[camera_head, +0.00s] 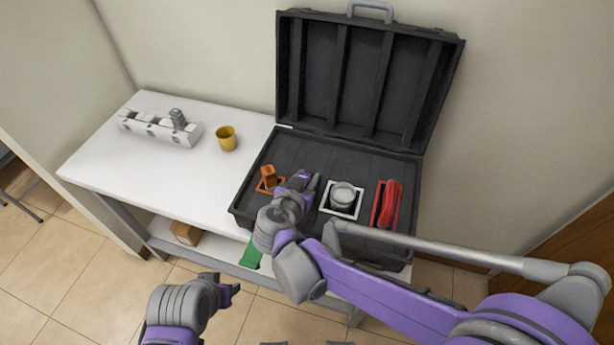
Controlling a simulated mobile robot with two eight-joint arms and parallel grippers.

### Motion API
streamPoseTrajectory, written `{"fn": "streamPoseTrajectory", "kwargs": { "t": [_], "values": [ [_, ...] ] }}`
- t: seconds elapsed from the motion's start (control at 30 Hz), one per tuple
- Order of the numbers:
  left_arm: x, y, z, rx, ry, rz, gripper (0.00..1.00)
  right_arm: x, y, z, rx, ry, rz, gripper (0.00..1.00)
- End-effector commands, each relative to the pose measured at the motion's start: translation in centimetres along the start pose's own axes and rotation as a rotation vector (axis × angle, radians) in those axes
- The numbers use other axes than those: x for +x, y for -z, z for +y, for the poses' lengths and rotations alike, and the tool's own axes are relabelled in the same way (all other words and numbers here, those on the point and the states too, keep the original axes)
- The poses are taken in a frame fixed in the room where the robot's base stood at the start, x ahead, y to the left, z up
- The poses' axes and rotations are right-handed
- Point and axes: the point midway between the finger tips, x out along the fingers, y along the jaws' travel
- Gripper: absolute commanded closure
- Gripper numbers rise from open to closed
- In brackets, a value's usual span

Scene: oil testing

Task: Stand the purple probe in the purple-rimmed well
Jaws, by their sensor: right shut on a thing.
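My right gripper (303,181) reaches over the open black case (262,214), between an orange-rimmed well and a white-rimmed well. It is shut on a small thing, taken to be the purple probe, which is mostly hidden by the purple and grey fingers. Its tilt, and whether it touches the case, cannot be told. No purple-rimmed well shows clearly; my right gripper and wrist cover that part of the case. My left gripper (232,291) is low in front of the table, away from the case, and its jaw gap is not clear.
In the case are an orange part (268,173), a grey round jar (343,194) and a red coil (390,204). A yellow cup (227,139) and a white block rack (158,128) stand on the white table (105,167). The raised lid (365,75) stands behind.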

Motion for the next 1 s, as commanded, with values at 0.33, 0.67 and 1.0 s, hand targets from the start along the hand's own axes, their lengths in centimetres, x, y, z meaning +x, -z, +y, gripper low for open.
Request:
{"fn": "streamPoseTrajectory", "kwargs": {
  "t": [0.33, 0.67, 1.0],
  "values": [
    [0.4, -0.2, 0.0, 0.000, 0.000, -0.001, 0.50, 0.3, -0.6, 0.0, 0.000, 0.000, 0.000, 0.56],
    [0.3, -0.2, 0.0, 0.000, 0.000, -0.001, 0.50, 0.2, -0.5, 0.0, 0.000, 0.000, 0.000, 0.51],
    [-0.8, 0.4, 0.0, 0.000, 0.000, 0.003, 0.50, -2.2, -0.4, -0.1, 0.000, 0.002, 0.001, 0.51]
  ]
}}
